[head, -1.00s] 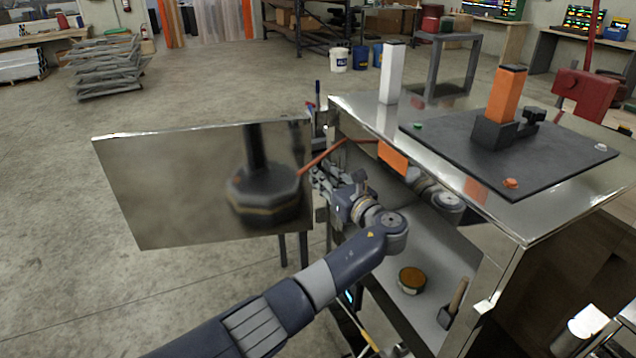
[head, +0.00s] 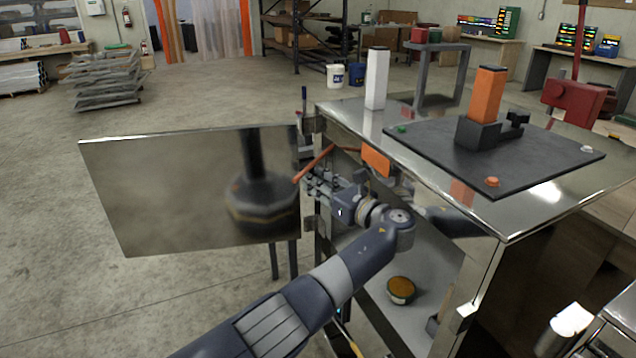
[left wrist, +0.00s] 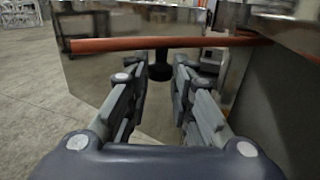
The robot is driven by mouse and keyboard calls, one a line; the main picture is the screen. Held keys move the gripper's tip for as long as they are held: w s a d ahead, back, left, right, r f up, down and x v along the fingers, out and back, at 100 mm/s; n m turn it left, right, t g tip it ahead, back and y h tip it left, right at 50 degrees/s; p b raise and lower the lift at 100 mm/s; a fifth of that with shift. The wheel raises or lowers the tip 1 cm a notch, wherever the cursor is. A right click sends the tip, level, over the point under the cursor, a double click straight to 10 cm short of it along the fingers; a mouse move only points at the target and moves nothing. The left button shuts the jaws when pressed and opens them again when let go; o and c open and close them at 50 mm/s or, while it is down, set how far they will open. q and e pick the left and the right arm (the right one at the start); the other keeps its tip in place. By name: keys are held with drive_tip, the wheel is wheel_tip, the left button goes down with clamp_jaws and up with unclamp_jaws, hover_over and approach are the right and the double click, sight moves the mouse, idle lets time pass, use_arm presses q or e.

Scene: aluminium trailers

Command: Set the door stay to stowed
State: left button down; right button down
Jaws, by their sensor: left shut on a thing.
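The door stay (head: 315,163) is a thin orange-red rod running from the open mirrored door (head: 180,195) toward the opening of the metal trailer body (head: 465,205). In the left wrist view the rod (left wrist: 150,44) crosses almost level just beyond my fingertips. My left gripper (head: 312,183) is at the opening beside the door's edge, just below the rod. It is shut on the door stay, though the wrist view (left wrist: 161,68) shows a gap between the fingers and the contact is not clear. An orange plate (head: 376,160) hangs under the top's edge. My right gripper is not in view.
On the trailer top are a white post (head: 376,78) and a black mat (head: 550,155) bearing an orange post (head: 486,95). Inside the opening stands a round brown-topped tin (head: 401,290). Floor left of the door is clear.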

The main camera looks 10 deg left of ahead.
use_arm(q)
drive_tip(key=c, duration=1.7)
unclamp_jaws()
drive_tip(key=v, duration=0.7)
drive_tip(key=shift+s+d, duration=0.2)
